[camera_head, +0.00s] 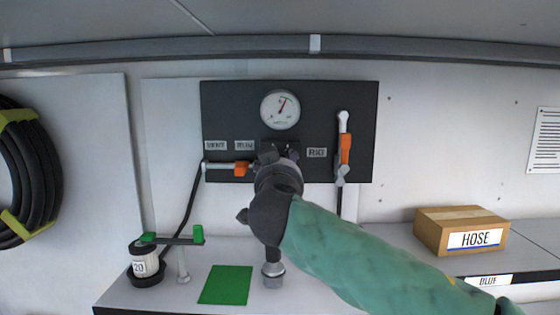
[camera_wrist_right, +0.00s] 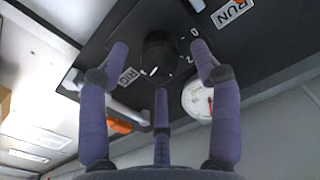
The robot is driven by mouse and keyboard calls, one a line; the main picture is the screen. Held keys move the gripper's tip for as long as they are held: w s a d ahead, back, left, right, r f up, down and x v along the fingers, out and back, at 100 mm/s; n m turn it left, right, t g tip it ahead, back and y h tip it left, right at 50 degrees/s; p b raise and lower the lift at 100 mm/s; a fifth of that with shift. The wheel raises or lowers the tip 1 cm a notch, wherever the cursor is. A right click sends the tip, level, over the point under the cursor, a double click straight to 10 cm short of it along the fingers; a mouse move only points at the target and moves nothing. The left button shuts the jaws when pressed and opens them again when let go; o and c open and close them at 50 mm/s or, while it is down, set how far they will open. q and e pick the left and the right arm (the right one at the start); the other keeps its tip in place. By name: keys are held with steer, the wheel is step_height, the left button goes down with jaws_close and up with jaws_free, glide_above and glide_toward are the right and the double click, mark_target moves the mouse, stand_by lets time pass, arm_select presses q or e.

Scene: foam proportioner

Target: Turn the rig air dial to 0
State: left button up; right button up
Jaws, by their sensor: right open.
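The rig air dial (camera_wrist_right: 160,50) is a round black knob on the dark panel (camera_head: 350,100), with white marks and the digits 0 and 2 beside it in the right wrist view. Which mark it points to is unclear. In the head view my gripper covers most of the dial, below the gauge. My right gripper (camera_wrist_right: 160,60) is open in front of the dial, with purple fingers on either side and a third one below; I cannot tell whether they touch it. In the head view the right gripper (camera_head: 278,160) is foreshortened. My left gripper is not in view.
A round gauge (camera_head: 280,109) sits above the dial. Orange-handled valves stand left (camera_head: 241,168) and right (camera_head: 345,148) of it. Below are a counter with a green mat (camera_head: 226,285) and a small canister (camera_head: 144,262). A HOSE box (camera_head: 460,228) stands at right.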

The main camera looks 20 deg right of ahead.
steer(key=shift+w+d+f, duration=0.1)
steer(key=shift+w+d, duration=0.05)
steer(key=shift+w, duration=0.35)
steer(key=shift+s, duration=0.1)
steer(key=c, duration=1.1)
steer(key=shift+c, duration=0.3)
